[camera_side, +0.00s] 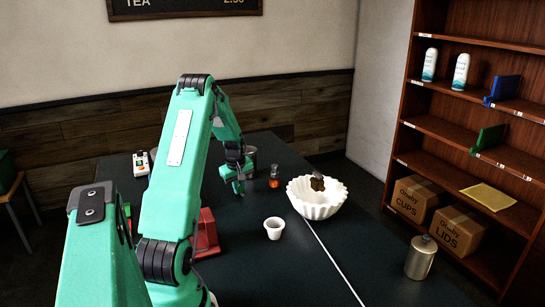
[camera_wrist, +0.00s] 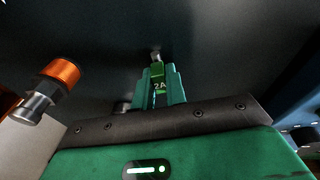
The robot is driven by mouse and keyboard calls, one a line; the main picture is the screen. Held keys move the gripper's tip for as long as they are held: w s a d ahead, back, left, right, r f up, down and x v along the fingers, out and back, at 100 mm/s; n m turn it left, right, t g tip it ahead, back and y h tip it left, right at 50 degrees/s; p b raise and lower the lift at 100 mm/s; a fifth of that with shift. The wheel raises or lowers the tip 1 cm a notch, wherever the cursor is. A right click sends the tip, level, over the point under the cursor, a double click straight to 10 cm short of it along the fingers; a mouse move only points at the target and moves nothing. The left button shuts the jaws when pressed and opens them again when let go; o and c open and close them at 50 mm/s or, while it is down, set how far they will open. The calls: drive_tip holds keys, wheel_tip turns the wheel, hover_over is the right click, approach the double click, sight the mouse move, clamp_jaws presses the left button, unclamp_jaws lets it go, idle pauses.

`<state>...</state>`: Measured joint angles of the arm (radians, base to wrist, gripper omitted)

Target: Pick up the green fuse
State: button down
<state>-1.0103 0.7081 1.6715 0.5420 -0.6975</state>
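The green fuse (camera_wrist: 157,72), marked 2A with a metal end, is between the two teal fingers of my gripper (camera_wrist: 160,84) in the wrist view. The fingers lie close against both its sides, and the gripper looks shut on it. In the side view my gripper (camera_side: 238,186) points down low over the dark table, left of the orange fuse. The green fuse is not clear there; whether it touches the table cannot be told.
The orange fuse (camera_side: 274,177) stands close to the right; it also shows large in the wrist view (camera_wrist: 45,88). A red object (camera_side: 206,232) is nearer.

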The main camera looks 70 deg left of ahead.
sight(241, 186)
drive_tip(key=shift+r, duration=0.15)
drive_tip(key=shift+r, duration=0.6)
drive_tip(key=v, duration=0.3)
drive_tip(key=shift+w+r, duration=0.15)
drive_tip(key=shift+w, duration=0.25)
drive_tip(key=w+d+r, duration=0.4)
drive_tip(key=d+r, duration=0.2)
drive_tip(key=d, duration=0.4)
drive_tip(key=shift+w, duration=0.4)
drive_tip(key=shift+w+r, duration=0.1)
drive_tip(key=shift+r, duration=0.1)
